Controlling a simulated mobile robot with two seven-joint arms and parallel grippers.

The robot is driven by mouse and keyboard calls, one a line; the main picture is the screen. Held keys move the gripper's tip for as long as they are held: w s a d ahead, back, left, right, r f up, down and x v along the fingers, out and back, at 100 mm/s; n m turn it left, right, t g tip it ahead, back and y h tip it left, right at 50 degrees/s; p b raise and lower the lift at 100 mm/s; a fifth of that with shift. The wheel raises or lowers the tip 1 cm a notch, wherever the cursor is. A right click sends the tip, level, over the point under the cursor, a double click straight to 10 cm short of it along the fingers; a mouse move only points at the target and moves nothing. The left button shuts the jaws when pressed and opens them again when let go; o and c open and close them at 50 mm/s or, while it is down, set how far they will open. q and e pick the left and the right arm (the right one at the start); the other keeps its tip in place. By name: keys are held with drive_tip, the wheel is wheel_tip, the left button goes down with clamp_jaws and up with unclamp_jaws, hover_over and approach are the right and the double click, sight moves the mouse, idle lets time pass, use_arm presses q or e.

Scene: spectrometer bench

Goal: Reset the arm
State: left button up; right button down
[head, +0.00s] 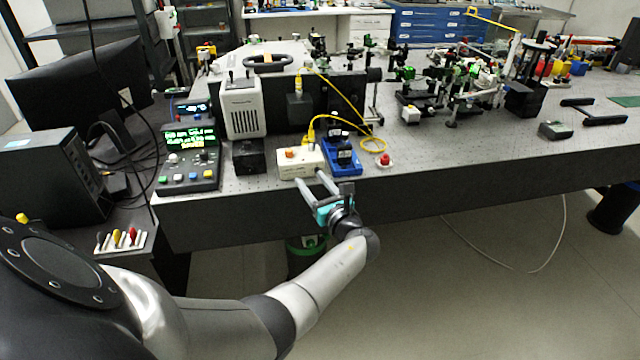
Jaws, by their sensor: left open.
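My left arm comes in from the lower left, and its gripper (314,179) is at the front edge of the optical bench (440,152). The two grey fingers are apart and point toward a white box (300,162) with an orange button on top. Nothing shows between the fingers. I cannot tell whether the fingertips touch the box. My right gripper is not in view.
A blue-based device (343,168) and a red button (385,160) stand right of the white box. A control panel (190,160) with a lit display is to the left. A yellow cable (352,108) loops behind. Optics crowd the back right; the front right bench is mostly clear.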

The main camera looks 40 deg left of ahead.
use_arm(q)
drive_tip(key=shift+s+d, duration=0.1)
idle(0.5)
drive_tip(key=s+d+f+n+g+h+b, duration=0.1)
drive_tip(key=s+d+f+n+h, duration=0.15)
drive_tip(key=s+f, duration=0.6)
drive_tip(key=s+d+f+n+g+h, duration=0.15)
drive_tip(key=s+d+f+h, duration=0.25)
drive_tip(key=f, duration=0.9)
drive_tip(key=s+d+f+n+g+h+b, duration=0.1)
drive_tip(key=s+d+f+n+h, duration=0.15)
drive_tip(key=s+f, duration=0.6)
drive_tip(key=s+d+f+n+g+h, duration=0.1)
drive_tip(key=s+d+f+n, duration=0.3)
drive_tip(key=s, duration=0.4)
drive_tip(key=s+d+f+n+g+h, duration=0.1)
drive_tip(key=s+d+f+n+h, duration=0.3)
drive_tip(key=s, duration=0.5)
drive_tip(key=s+d+f+n+g+h+b, duration=0.1)
drive_tip(key=s+d+f+n+h, duration=0.1)
drive_tip(key=s+d+f+n, duration=0.3)
drive_tip(key=s+f+n, duration=0.1)
drive_tip(key=s+f, duration=0.1)
drive_tip(key=s, duration=0.2)
drive_tip(key=shift+s+d+f, duration=0.15)
drive_tip(key=shift+d, duration=0.05)
